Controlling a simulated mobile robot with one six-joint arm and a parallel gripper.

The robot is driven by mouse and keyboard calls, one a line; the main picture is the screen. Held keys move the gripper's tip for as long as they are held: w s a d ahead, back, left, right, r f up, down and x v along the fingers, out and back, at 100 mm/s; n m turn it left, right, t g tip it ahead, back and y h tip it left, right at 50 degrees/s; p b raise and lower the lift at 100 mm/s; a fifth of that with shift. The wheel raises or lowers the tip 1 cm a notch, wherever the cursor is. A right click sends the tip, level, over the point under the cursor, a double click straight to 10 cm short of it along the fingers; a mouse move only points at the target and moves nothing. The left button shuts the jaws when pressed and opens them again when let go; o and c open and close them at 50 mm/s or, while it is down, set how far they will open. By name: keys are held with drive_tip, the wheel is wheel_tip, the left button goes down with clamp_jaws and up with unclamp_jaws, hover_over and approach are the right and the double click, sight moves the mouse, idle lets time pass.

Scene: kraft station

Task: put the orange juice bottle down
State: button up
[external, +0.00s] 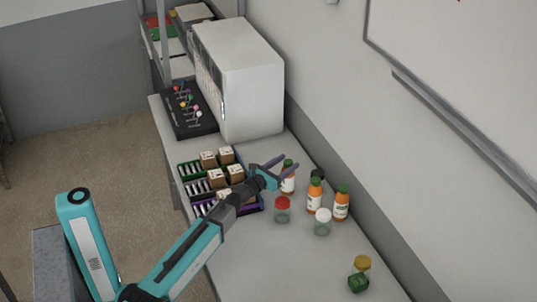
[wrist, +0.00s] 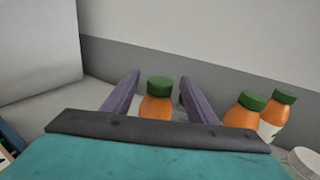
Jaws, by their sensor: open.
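In the wrist view the same bottle (wrist: 157,104) shows between the two purple fingers of my gripper (wrist: 158,90), with a gap on each side. The gripper is open, and its fingers do not appear to touch the bottle. The lower part of the bottle is hidden by the gripper body in the wrist view. Two more orange juice bottles, one nearer the middle (external: 314,196) and one to its right (external: 341,204), stand to the right.
A red-lidded jar (external: 282,211) and a white-lidded jar (external: 322,223) stand close in front of the bottles. A rack with brown boxes (external: 216,180) lies to the left. A white cabinet (external: 245,80) stands behind.

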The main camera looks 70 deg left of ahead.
drive_tip(key=shift+x, duration=0.85)
clamp_jaws()
